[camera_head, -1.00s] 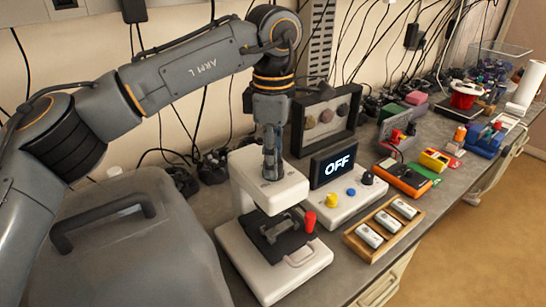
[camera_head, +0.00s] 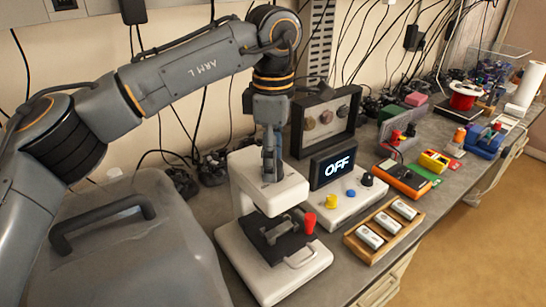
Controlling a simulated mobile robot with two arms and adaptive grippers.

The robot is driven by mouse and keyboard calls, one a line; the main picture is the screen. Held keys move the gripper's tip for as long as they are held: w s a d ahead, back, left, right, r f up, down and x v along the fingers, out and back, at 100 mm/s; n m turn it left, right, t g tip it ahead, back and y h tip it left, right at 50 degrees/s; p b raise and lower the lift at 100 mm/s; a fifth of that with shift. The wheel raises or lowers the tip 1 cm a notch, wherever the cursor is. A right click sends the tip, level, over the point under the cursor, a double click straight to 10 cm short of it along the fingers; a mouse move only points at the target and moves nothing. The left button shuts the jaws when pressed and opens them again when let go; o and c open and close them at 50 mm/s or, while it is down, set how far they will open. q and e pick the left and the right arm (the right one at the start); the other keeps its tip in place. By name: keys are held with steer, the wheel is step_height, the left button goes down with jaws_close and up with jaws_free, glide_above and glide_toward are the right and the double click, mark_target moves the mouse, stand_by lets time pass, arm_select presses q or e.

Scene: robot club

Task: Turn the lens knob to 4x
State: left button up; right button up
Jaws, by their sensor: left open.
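A white microscope-like machine (camera_head: 285,195) stands on the grey bench, with a dark stage (camera_head: 270,236) and a red knob (camera_head: 309,223) on its lower part. My left gripper (camera_head: 272,180) points straight down at the machine's top, its fingertips at or just above the upper surface. It is open, though its fingers appear nearly in line from this angle. Any knob under the fingers is hidden. Beside the machine, a white control box carries a yellow knob (camera_head: 332,202), a blue knob (camera_head: 351,193) and a black knob (camera_head: 367,179). No 4x mark is readable. My right gripper is out of view.
A wooden tray (camera_head: 351,240) with several white pieces lies right of the machine. A large grey case (camera_head: 140,265) with a handle fills the front left. An orange-black meter (camera_head: 402,180), a red spool (camera_head: 464,97) and other tools crowd the bench farther right.

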arm_select(q)
step_height(320, 180, up, 12)
stand_by(0.4)
steer(key=shift+f, duration=0.1)
